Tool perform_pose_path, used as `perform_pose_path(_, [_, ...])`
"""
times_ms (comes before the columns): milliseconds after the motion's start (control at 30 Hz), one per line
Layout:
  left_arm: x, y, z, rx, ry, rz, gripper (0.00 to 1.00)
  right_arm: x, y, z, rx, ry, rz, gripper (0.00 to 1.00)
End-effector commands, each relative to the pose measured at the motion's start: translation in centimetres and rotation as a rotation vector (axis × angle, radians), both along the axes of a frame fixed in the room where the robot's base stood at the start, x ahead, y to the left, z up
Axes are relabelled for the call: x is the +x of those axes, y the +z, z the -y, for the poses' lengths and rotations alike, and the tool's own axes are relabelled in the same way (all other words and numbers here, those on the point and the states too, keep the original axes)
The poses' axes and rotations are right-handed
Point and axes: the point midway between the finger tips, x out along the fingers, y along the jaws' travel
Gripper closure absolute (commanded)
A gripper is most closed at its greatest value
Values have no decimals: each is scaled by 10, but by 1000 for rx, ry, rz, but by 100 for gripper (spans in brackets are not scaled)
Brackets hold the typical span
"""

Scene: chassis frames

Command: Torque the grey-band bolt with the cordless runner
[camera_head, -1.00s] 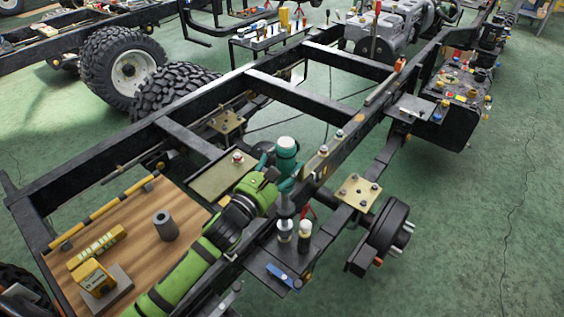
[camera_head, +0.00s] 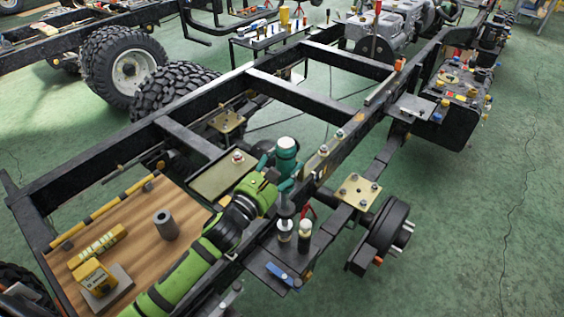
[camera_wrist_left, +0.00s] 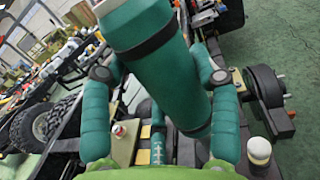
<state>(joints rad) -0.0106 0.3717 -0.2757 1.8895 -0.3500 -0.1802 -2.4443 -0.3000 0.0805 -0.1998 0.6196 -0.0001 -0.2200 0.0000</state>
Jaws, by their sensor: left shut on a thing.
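My left gripper (camera_head: 280,172) has teal fingers and is shut on the cordless runner (camera_head: 287,147), a teal cylinder with a dark band. The runner (camera_wrist_left: 165,70) fills the middle of the left wrist view, between the two fingers (camera_wrist_left: 160,110). In the head view it is held over the near chassis rail. A bolt with a red band (camera_head: 238,158) stands on an olive plate left of the gripper. Bolts also stand on a rail plate (camera_head: 324,152) to the right; I cannot tell which bolt has the grey band. My right gripper is not in view.
A wooden board (camera_head: 190,215) with a grey cylinder (camera_head: 165,225) and yellow boxes lies at the left. Bottles (camera_head: 304,233) stand on a dark side shelf just below the gripper. A gold plate with bolts (camera_head: 357,191) and a brake drum (camera_head: 386,230) are to the right.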

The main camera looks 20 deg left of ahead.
Motion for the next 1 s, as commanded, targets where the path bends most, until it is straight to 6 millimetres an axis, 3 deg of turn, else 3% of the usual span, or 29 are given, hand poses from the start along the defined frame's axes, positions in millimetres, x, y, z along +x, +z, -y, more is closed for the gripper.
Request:
perform_pose_path(233, [0,4,0,-1,-2,10,98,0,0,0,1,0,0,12])
perform_pose_path(1000, [1,-8,0,-1,-2,10,98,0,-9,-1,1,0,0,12])
